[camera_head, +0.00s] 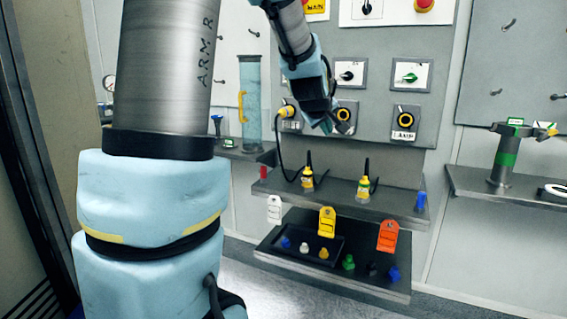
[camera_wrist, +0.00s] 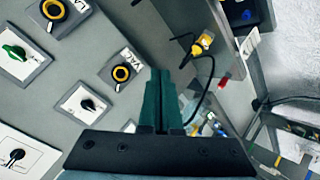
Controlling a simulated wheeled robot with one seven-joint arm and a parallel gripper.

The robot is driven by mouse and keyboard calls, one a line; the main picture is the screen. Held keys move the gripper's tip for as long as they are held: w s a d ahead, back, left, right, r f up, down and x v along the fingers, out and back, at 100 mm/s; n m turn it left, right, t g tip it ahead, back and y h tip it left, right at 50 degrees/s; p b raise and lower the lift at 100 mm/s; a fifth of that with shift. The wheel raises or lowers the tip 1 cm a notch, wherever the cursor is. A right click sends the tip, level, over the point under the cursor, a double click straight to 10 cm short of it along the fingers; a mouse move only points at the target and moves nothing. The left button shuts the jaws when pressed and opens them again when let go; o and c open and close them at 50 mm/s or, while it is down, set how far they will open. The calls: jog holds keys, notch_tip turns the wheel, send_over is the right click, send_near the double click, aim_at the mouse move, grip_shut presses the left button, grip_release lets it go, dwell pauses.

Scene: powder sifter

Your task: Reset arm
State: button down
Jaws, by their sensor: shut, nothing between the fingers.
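My gripper (camera_head: 329,122) hangs in front of the grey control panel (camera_head: 384,107), near its left side, with its tips beside a yellow-ringed black socket (camera_head: 344,115). In the wrist view my gripper's two dark green fingers (camera_wrist: 161,84) lie side by side, shut with nothing between them. The panel fills the left of that view, with a socket (camera_wrist: 121,74) labelled VAC just left of the fingers. My blue and grey arm covers the left part of the head view and hides what is behind it.
A lower shelf (camera_head: 370,284) carries a black tray with small coloured pieces. A black cable runs from a yellow plug (camera_head: 287,111) down towards the shelf. A clear cylinder (camera_head: 251,105) stands left of the panel.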

jog(key=s+a+f+m+g+y, duration=0.2)
jog(key=s+a+f, duration=0.6)
jog(key=s, duration=0.4)
jog(key=s+a+f+m+g+y, duration=0.1)
jog(key=s+a+f+m+g, duration=0.3)
jog(key=s+a+f, duration=0.5)
jog(key=s+a+g, duration=0.1)
jog(key=s+g, duration=0.1)
jog(key=s, duration=0.1)
jog(key=shift+s+a+f+g+y, duration=0.15)
jog(key=shift+f+g+y, duration=0.15)
jog(key=shift+y, duration=0.1)
jog(key=c, duration=1.6)
grip_release()
